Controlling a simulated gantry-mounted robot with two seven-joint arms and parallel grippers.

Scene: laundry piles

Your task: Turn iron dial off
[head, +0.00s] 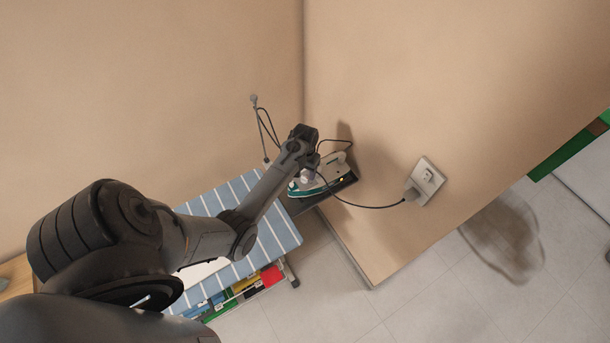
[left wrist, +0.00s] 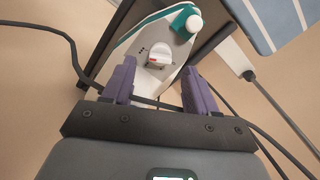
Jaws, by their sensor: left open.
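The white and green iron (head: 318,176) rests on a dark stand at the end of the striped ironing board in the head view. In the left wrist view the iron (left wrist: 137,42) fills the upper middle, and its white round dial (left wrist: 160,58) with a small red mark faces the camera. My left gripper (left wrist: 158,82) is open, its two purple fingers apart below the dial and on either side of its line. In the head view my left gripper (head: 303,150) is over the iron and partly hides it. My right gripper is not in view.
The blue striped ironing board (head: 276,228) lies beneath my left arm. A dark cord (head: 365,206) runs from the iron to a wall socket (head: 424,180). In the left wrist view a cord (left wrist: 40,27) passes close by the fingers. Walls stand close behind the iron.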

